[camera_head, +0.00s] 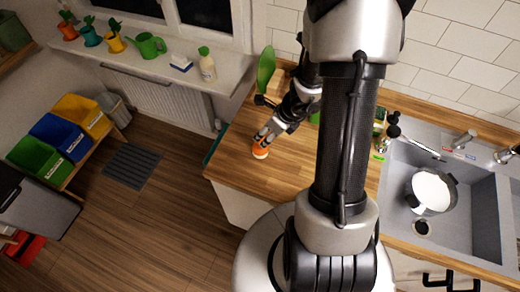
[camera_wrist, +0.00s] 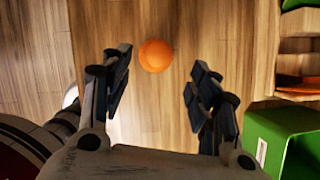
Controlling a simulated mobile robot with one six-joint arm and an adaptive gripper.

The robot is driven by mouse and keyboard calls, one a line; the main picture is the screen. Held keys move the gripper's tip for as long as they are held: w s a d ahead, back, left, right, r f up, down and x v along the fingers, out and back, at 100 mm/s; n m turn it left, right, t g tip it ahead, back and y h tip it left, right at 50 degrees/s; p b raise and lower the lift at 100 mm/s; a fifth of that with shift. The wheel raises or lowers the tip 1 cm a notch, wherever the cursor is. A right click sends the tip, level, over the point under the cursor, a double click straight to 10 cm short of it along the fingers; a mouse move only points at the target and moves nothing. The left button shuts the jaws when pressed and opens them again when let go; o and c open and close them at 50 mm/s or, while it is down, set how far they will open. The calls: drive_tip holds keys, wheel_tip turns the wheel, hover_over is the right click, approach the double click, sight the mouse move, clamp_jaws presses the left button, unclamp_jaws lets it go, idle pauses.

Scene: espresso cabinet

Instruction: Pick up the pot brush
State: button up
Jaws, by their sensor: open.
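A small orange, round-topped object with a pale lower edge, which looks like the pot brush (camera_head: 261,151), stands on the wooden counter near its left end. In the wrist view the pot brush (camera_wrist: 156,55) shows as an orange ball, between and near the tips of my open fingers. My gripper (camera_head: 268,137) comes down at a slant from the upper right, its tips close to the brush. In the wrist view my gripper (camera_wrist: 162,62) has a wide gap with nothing clamped in it. Whether a finger touches the brush, I cannot tell.
A green leafy thing (camera_head: 266,68) stands behind my gripper. A grey sink (camera_head: 473,205) with a pot (camera_head: 432,190) is at the right; black-knobbed items (camera_head: 393,130) stand beside it. The counter's front left (camera_head: 235,170) is clear. Coloured bins (camera_head: 52,138) stand far left.

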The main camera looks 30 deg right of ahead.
sight(262, 140)
drive_tip(key=b+x, duration=0.3)
drive_tip(key=x, duration=0.4)
drive_tip(key=shift+a+f, duration=0.1)
drive_tip(key=shift+a, duration=0.05)
drive_tip(key=shift+w+f, duration=0.2)
drive_tip(key=shift+f, duration=0.2)
drive_tip(key=shift+c, duration=0.5)
drive_tip(key=c, duration=1.1)
